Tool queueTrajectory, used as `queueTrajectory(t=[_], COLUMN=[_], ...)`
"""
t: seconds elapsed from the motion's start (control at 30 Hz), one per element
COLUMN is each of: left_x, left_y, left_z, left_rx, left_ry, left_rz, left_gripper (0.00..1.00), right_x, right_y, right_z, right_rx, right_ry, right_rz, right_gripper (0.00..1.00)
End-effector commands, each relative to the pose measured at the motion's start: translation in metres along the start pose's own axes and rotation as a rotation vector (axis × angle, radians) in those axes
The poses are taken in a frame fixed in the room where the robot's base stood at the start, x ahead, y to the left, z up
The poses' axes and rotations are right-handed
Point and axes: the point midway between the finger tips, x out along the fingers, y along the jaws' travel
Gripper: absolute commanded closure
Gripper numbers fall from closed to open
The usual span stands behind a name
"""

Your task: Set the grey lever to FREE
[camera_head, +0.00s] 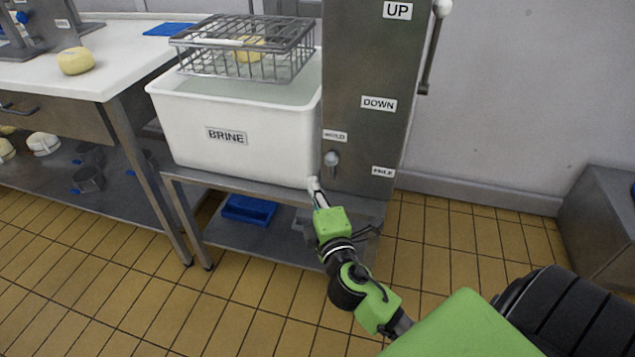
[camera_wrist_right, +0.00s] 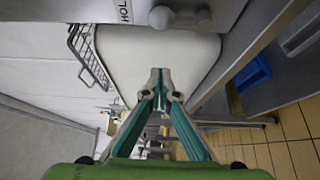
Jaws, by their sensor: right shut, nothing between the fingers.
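The grey lever (camera_head: 331,160) is on the front of the steel column, low down. Its round knob is just below the HOLD label (camera_head: 335,136) and left of the FREE label (camera_head: 383,171). In the right wrist view the lever (camera_wrist_right: 160,18) shows at the top edge, beside the partly cut-off HOLD label (camera_wrist_right: 124,10). My right gripper (camera_head: 314,183) is shut and empty, a little below and left of the lever, near the tub's lower right corner. In the wrist view its fingertips (camera_wrist_right: 160,76) meet, apart from the lever. My left gripper is not in view.
A white BRINE tub (camera_head: 225,135) stands on a steel stand left of the column, with a wire basket (camera_head: 245,48) above it. Another lever with a pale ball (camera_head: 442,8) is on the column's right side, by UP and DOWN. Tiled floor lies free in front.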

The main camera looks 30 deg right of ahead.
Motion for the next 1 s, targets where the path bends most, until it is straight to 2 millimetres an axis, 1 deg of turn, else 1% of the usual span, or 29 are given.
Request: queueTrajectory(t=[0.03, 0.2, 0.4, 0.6, 0.7, 0.8, 1.0], left_x=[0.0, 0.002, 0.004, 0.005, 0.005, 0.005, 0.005], left_y=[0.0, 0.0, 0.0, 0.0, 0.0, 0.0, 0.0], left_z=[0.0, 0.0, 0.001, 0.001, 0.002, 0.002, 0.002], left_rx=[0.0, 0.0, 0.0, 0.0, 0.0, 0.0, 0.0], left_ry=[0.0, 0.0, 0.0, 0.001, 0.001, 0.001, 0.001], left_rz=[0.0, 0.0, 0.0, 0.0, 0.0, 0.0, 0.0], left_gripper=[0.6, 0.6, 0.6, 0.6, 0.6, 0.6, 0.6], right_x=[0.011, 0.046, 0.082, 0.071, 0.069, 0.067, 0.067], right_y=[0.002, 0.001, 0.001, -0.001, -0.001, -0.001, 0.0], right_z=[0.0, 0.0, 0.001, 0.026, 0.034, 0.037, 0.038], right_rx=[-0.002, -0.001, -0.001, -0.003, -0.002, 0.0, 0.001], right_ry=[-0.001, -0.001, -0.001, -0.001, -0.001, 0.0, 0.0], right_rz=[0.004, 0.003, 0.003, -0.002, -0.001, -0.002, -0.001], right_gripper=[1.0, 1.0, 1.0, 1.0, 1.0, 1.0, 1.0])
